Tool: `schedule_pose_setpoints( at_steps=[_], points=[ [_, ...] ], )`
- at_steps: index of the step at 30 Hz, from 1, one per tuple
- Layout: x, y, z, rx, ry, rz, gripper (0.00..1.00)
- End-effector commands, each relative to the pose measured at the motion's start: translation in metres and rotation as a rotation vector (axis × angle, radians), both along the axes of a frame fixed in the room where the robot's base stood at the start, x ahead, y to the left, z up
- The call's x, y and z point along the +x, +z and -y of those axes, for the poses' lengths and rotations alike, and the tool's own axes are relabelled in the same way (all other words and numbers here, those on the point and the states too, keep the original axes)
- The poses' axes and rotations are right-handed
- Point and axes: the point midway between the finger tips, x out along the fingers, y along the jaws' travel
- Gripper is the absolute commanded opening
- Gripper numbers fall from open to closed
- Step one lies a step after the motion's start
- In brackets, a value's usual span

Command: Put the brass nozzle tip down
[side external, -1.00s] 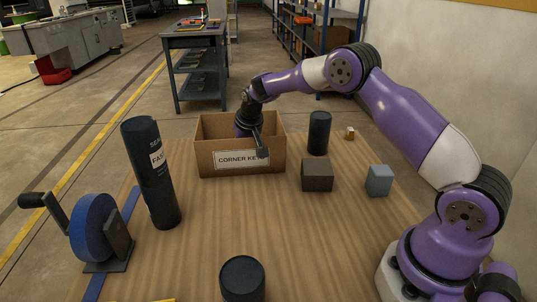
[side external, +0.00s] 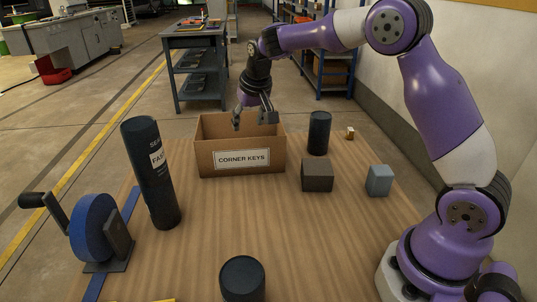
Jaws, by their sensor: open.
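A small brass-coloured piece (side external: 350,132) sits at the far right edge of the wooden table. It is too small to tell for sure whether it is the brass nozzle tip. My gripper (side external: 254,117) points down with its fingers spread apart over the open cardboard box (side external: 211,161) labelled "CORNER KEYS". Nothing shows between the fingers. The floor of the box is hidden by its front wall, so I cannot see what lies inside.
A tall dark canister (side external: 150,175) and a blue cranked reel (side external: 93,227) stand left. Another dark cylinder (side external: 243,279) is in front. The table's middle is clear.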

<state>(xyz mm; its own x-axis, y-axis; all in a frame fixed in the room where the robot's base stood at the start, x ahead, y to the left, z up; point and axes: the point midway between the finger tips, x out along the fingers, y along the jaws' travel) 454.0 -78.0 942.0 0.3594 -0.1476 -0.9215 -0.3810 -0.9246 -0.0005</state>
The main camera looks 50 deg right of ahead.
Motion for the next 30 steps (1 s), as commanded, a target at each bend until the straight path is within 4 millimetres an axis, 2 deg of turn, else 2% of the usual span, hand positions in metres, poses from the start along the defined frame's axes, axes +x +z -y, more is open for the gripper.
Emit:
schedule_pose_setpoints(
  at_steps=[5,8,11,12,15,18,22,25,30],
  points=[
    [-0.012,0.020,-0.006,0.001,0.014,0.006,0.62],
    [-0.035,0.043,-0.016,-0.001,0.052,0.018,0.62],
    [-0.074,0.067,-0.030,-0.002,0.115,0.033,0.62],
    [-0.092,0.075,-0.036,-0.003,0.143,0.040,0.62],
    [-0.140,0.086,-0.051,-0.006,0.214,0.057,0.62],
    [-0.184,0.085,-0.062,-0.010,0.280,0.072,0.62],
    [-0.225,0.074,-0.072,-0.015,0.345,0.084,0.62],
    [-0.242,0.065,-0.076,-0.018,0.374,0.090,0.62],
    [-0.252,0.059,-0.078,-0.018,0.393,0.091,0.62]
  ],
)
